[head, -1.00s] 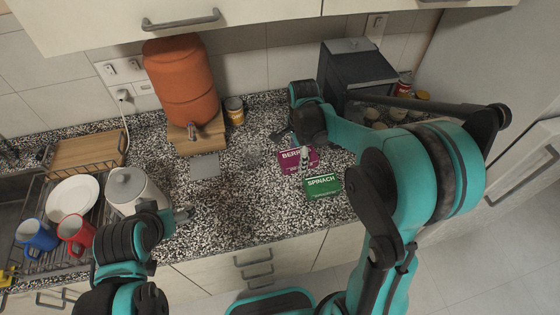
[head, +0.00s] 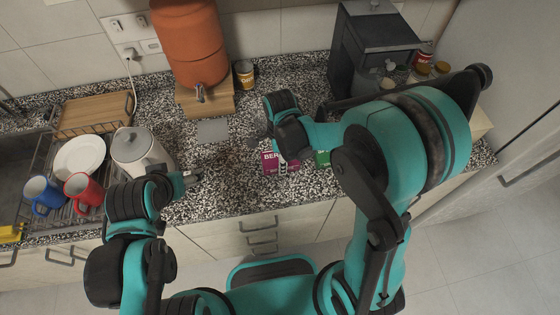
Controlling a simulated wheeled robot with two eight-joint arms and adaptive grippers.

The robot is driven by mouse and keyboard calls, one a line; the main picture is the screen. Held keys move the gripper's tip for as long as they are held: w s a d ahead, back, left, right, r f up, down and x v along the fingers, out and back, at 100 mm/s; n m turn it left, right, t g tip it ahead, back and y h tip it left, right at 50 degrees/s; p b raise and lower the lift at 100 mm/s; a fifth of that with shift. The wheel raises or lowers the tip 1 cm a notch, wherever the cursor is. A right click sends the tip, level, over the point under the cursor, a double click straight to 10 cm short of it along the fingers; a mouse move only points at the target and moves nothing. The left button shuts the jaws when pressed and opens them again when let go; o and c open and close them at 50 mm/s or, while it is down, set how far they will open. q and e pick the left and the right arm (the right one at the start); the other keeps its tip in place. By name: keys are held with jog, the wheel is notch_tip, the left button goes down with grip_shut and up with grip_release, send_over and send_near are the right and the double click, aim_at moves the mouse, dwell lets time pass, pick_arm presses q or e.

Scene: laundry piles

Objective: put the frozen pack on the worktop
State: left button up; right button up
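A purple frozen berry pack (head: 270,163), lettered "BER" where it shows, stands over the front middle of the speckled worktop (head: 235,195). My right gripper (head: 281,158) is at this pack, with a finger across its front, and appears shut on it. I cannot tell whether the pack touches the worktop. A green spinach pack (head: 322,158) lies just to its right, mostly hidden by my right arm. My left gripper (head: 193,177) hangs by the kettle near the worktop's front edge, with nothing seen in it; its finger opening is unclear.
A grey kettle (head: 140,152) and a dish rack (head: 45,190) with a plate and mugs stand at the left. An orange dispenser (head: 187,45), a tin (head: 244,74) and a dark machine (head: 365,50) line the back. The worktop between kettle and berry pack is clear.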

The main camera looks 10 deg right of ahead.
jog(key=shift+w+f, duration=0.1)
jog(key=shift+f, duration=0.85)
jog(key=shift+r, duration=0.1)
jog(key=o, duration=1.4)
